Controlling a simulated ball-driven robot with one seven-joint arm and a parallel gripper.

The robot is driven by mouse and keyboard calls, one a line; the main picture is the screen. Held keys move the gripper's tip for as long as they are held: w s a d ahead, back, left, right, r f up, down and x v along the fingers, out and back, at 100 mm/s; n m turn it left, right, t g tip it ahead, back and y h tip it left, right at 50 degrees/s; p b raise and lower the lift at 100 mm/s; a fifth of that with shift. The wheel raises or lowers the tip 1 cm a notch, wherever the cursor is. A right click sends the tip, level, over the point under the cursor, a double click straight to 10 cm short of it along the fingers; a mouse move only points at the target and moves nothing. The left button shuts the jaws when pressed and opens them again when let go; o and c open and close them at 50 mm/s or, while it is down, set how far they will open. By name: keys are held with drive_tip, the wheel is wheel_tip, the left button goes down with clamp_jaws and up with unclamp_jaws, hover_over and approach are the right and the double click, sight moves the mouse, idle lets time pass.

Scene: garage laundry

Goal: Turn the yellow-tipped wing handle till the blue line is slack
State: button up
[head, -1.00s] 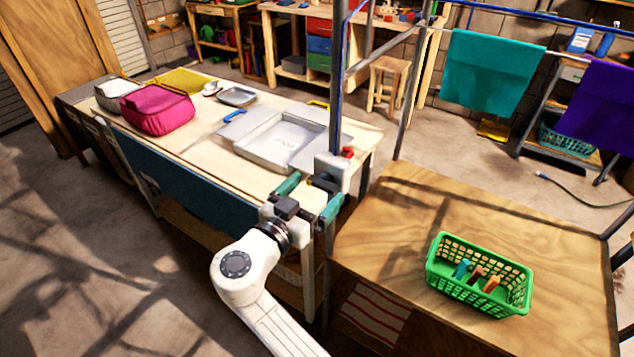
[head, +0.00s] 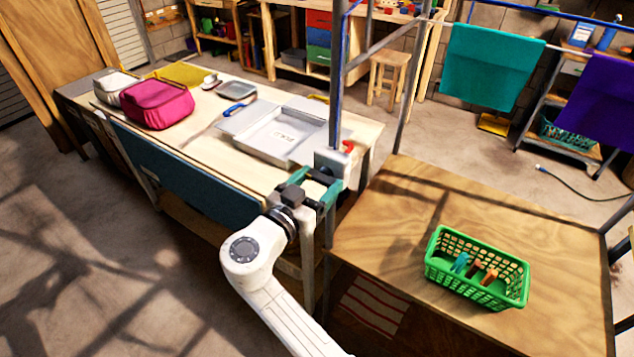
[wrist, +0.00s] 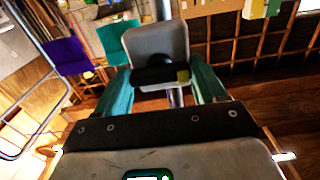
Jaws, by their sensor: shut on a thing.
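The wing handle (wrist: 155,76) is a dark bar with a yellow tip (wrist: 183,75) at its right end in the wrist view. It sits in front of a grey housing (wrist: 158,42), which is on the post at the table corner in the head view (head: 331,160). My gripper (wrist: 161,80) has teal fingers on both ends of the bar and is shut on it. In the head view my gripper (head: 314,182) partly hides the handle. The blue line (head: 336,95) runs straight down along the post and also shows along the top right.
A red knob (head: 348,146) is just beside the housing. A wooden table with a green basket (head: 478,268) stands right of my arm. The workbench left carries a grey tray (head: 275,137) and a pink bag (head: 157,104). Teal and purple cloths hang at the back right.

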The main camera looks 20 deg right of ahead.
drive_tip(key=shift+c, duration=0.6)
